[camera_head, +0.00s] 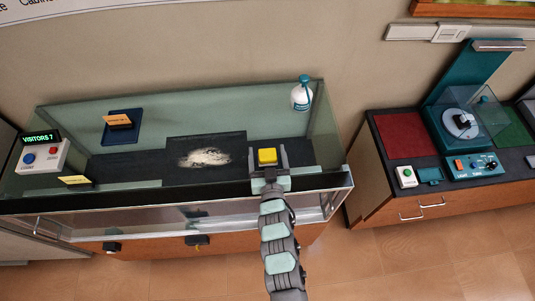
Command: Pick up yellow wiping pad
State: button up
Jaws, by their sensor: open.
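The yellow wiping pad (267,155) is a small yellow block inside the glass-sided display case (100,168), on its dark floor toward the right. My gripper (268,158) reaches in over the case's front edge from below. Its two grey fingers are spread, one on the left and one on the right of the pad. I cannot tell whether either finger touches the pad. The pad's lower part is hidden by the gripper's palm.
A pale powdery patch (205,157) lies left of the pad. A white bottle with a teal top (300,97) stands at the case's back right. A blue tray (122,127) is at the back left. The case's front rail (130,199) runs below my arm.

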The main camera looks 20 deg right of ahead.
jog(key=x, duration=0.2)
jog(key=shift+w+d, duration=0.15)
jog(key=shift+w, duration=0.15)
jog(key=shift+f, duration=0.15)
jog(key=shift+c, duration=0.5)
jog(key=c, duration=1.3)
jog(key=shift+c, duration=0.2)
